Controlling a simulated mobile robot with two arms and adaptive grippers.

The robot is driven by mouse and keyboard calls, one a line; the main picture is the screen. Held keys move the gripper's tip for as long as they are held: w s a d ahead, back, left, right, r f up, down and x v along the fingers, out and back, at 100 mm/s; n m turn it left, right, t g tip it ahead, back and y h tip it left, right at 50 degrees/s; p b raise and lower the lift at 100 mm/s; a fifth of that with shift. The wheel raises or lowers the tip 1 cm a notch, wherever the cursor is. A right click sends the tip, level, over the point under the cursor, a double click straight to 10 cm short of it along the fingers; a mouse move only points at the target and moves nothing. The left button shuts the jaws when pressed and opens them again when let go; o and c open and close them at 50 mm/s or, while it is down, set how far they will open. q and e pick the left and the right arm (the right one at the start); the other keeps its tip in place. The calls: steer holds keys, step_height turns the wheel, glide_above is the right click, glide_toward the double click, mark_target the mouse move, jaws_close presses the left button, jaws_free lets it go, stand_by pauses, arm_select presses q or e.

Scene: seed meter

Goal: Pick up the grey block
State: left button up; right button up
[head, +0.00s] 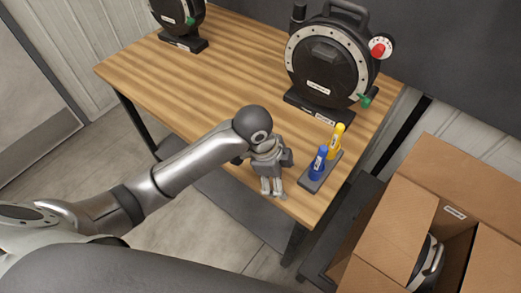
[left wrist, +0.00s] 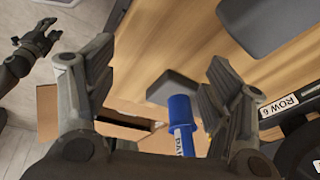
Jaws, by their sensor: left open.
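The grey block (head: 325,177) is a low slab near the table's front right corner, with a blue marker (head: 318,163) and a yellow marker (head: 337,139) standing on it. Part of the block shows in the left wrist view (left wrist: 170,88), between my fingers in the picture, with the blue marker (left wrist: 182,122) in front. My left gripper (head: 272,190) is open and empty, just left of the block in the head view. It also shows in the left wrist view (left wrist: 160,85). My right gripper (left wrist: 32,38) is small at the upper left there; its opening is unclear.
A black seed meter (head: 330,60) stands behind the block. Another meter (head: 178,20) is at the far left of the wooden table (head: 215,75). An open cardboard box (head: 395,235) is at the right. A flat dark grey surface (left wrist: 265,22) tops the wrist view.

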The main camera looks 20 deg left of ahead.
arm_select(q)
steer(key=w+a+r+m+y, duration=0.1)
steer(key=w+a+r, duration=0.1)
steer(key=w+a+r+m+g+y, duration=0.1)
steer(key=w+a+r+m, duration=0.1)
steer(key=w+a+r, duration=0.1)
steer(key=w+a+r+m+y, duration=0.1)
steer(key=w+a+r, duration=0.1)
steer(key=w+a, duration=0.1)
steer(key=shift+w+a+r+m, duration=0.15)
steer(key=shift+w+r+m, duration=0.1)
steer(key=shift+r+m, duration=0.15)
steer(key=shift+a, duration=0.15)
step_height(320, 180, down, 5)
steer(key=shift+w+f+p, duration=0.1)
steer(key=shift+f+p, duration=0.05)
steer(key=shift+p, duration=0.3)
steer(key=f, duration=0.1)
steer(key=f+p, duration=0.1)
steer(key=f, duration=0.2)
steer(key=shift+d+p, duration=0.35)
steer(key=shift+f, duration=0.6)
steer(key=c, duration=0.8)
arm_select(e)
step_height(320, 180, up, 3)
steer(key=shift+w+d+f, duration=0.15)
